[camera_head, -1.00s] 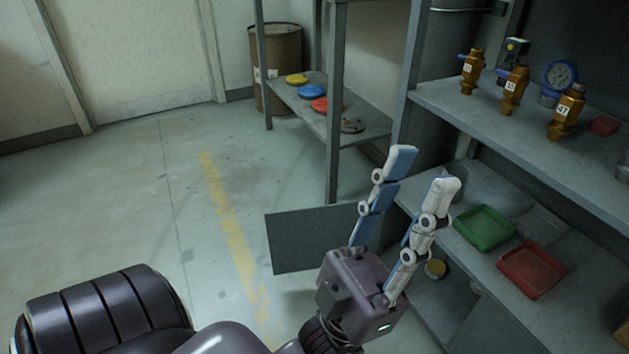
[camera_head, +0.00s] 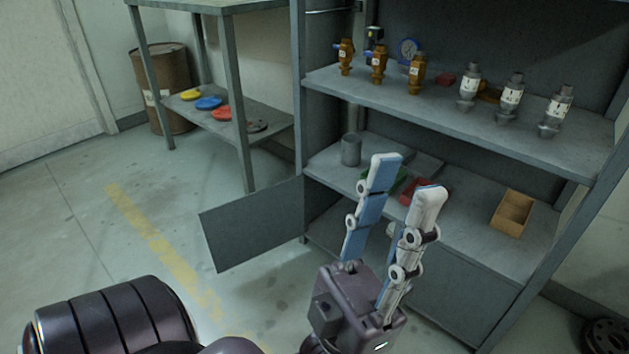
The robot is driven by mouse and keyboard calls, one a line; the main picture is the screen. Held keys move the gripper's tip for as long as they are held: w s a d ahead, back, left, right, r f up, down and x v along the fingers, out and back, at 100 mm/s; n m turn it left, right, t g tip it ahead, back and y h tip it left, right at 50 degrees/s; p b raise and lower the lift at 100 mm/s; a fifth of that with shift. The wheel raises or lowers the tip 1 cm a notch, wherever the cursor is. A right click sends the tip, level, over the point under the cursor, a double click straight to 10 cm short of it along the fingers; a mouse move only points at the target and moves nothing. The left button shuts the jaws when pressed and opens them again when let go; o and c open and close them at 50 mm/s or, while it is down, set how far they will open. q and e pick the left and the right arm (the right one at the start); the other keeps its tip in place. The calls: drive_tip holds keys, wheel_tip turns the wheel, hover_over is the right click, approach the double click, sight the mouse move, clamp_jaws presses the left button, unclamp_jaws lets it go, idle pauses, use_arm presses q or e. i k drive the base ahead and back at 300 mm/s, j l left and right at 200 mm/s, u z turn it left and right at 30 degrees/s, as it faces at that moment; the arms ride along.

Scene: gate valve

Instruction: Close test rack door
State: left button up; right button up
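The test rack (camera_head: 455,118) is a grey metal shelf unit at the right. Its left door (camera_head: 252,225), a flat grey panel low on the rack, stands open, swung out to the left from the rack's left post. A grey panel (camera_head: 465,292) covers the lower right part of the rack front. My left gripper (camera_head: 405,178) is open and empty, its fingers pointing up. In the picture it lies right of the open door, in front of the lower shelf, with no visible contact. My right gripper is not in view.
Brass valves (camera_head: 378,66) and silver valves (camera_head: 510,95) stand on the upper shelf. A wooden box (camera_head: 512,213), a red tray (camera_head: 411,187) and a grey cup (camera_head: 351,150) are on the lower shelf. A rusty barrel (camera_head: 166,85) stands far left. The floor left of the door is clear.

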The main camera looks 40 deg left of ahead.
sight(237, 231)
drive_tip(key=j+z, duration=0.3)
drive_tip(key=j, duration=0.2)
drive_tip(key=k+j+z, duration=0.1)
drive_tip(key=j+z, duration=0.2)
drive_tip(key=j, duration=0.2)
drive_tip(key=k+j+z, duration=0.1)
drive_tip(key=j+z, duration=0.2)
drive_tip(key=j, duration=0.2)
